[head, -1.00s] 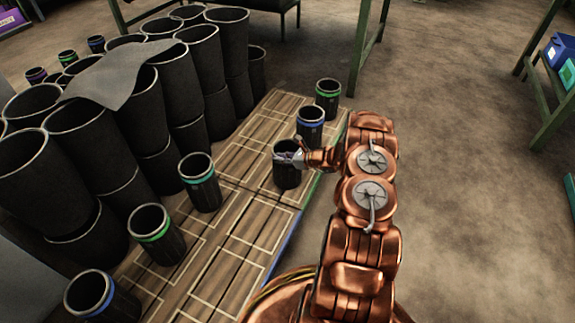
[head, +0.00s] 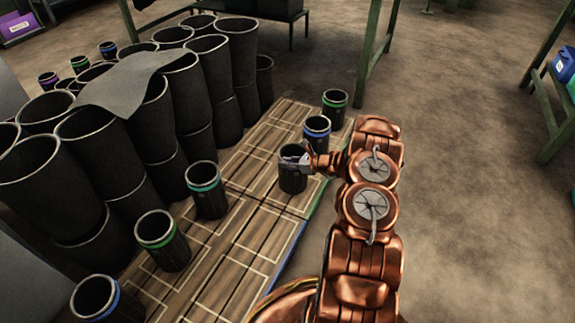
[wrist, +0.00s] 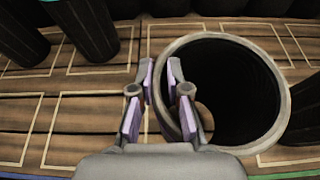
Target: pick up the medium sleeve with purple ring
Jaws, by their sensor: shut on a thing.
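A black sleeve (head: 293,178) stands upright on the wooden pallet (head: 245,225), near its right edge. A bit of purple shows near its top, but my gripper covers that part, so I cannot make out a full ring. My gripper (head: 303,160) reaches in from the right at its rim. In the wrist view, the purple-padded fingers (wrist: 163,90) are closed on the left wall of the sleeve (wrist: 282,110), one finger inside and one outside. I cannot see any gap between the sleeve and the pallet.
A blue-ringed sleeve (head: 316,131) and a green-ringed sleeve (head: 335,105) stand just behind. A teal-ringed sleeve (head: 207,195), another green-ringed one (head: 160,240) and a blue-ringed one (head: 95,298) stand left and front. Tall stacked black sleeves (head: 160,140) fill the left; floor is open right.

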